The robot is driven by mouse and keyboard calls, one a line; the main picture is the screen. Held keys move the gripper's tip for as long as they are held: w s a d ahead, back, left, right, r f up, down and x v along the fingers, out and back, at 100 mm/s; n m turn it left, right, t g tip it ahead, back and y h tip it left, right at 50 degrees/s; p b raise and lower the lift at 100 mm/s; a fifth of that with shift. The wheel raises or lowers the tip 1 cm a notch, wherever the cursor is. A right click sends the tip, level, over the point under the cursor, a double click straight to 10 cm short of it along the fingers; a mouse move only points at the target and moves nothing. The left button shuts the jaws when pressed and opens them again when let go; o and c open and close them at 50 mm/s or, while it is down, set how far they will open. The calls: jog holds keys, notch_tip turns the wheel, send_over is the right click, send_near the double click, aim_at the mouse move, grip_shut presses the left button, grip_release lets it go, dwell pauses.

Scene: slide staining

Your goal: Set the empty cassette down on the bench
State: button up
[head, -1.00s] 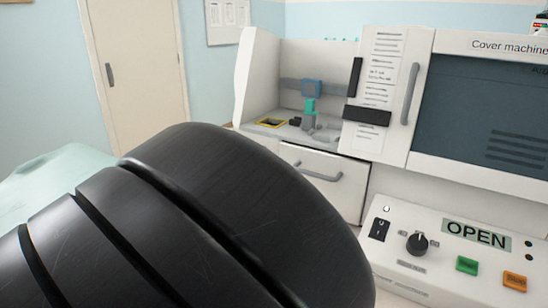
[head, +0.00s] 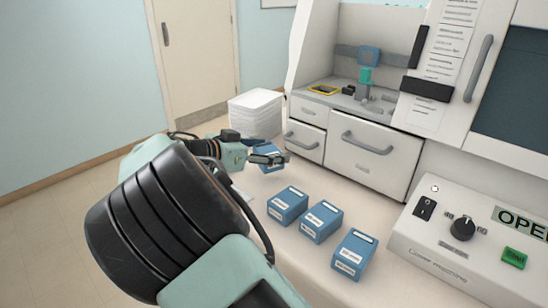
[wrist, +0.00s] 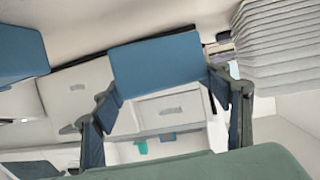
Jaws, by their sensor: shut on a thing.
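My gripper (head: 268,159) is shut on a blue cassette (head: 269,151), at the far end of the bench in the head view. In the wrist view, the held cassette (wrist: 155,65) sits between the two fingertips of my gripper (wrist: 162,88). It is low over the bench (head: 283,262); I cannot tell whether its underside touches. My gripper partly hides it in the head view, and its inside is not visible.
Three more blue cassettes, (head: 288,205), (head: 321,222) and (head: 354,254), stand in a row nearer me. A white stack (head: 255,113) is just behind the held cassette.

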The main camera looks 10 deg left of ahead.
jog(key=f, duration=0.2)
jog(key=w+f, duration=0.1)
jog(key=shift+f, duration=0.45)
jog(key=shift+f+b, duration=0.2)
jog(key=shift+b, duration=0.1)
jog(key=o, duration=2)
jog(key=shift+s, duration=0.1)
jog(key=shift+c, duration=0.2)
jog(key=shift+r, duration=0.15)
jog(key=shift+a+r+p, duration=0.15)
jog(key=shift+p, duration=0.25)
jog(key=v, duration=1.1)
jog(key=shift+s+a+r+b, duration=0.1)
jog(key=shift+s+a+b, duration=0.15)
jog(key=shift+s+b, duration=0.15)
jog(key=shift+w, duration=0.1)
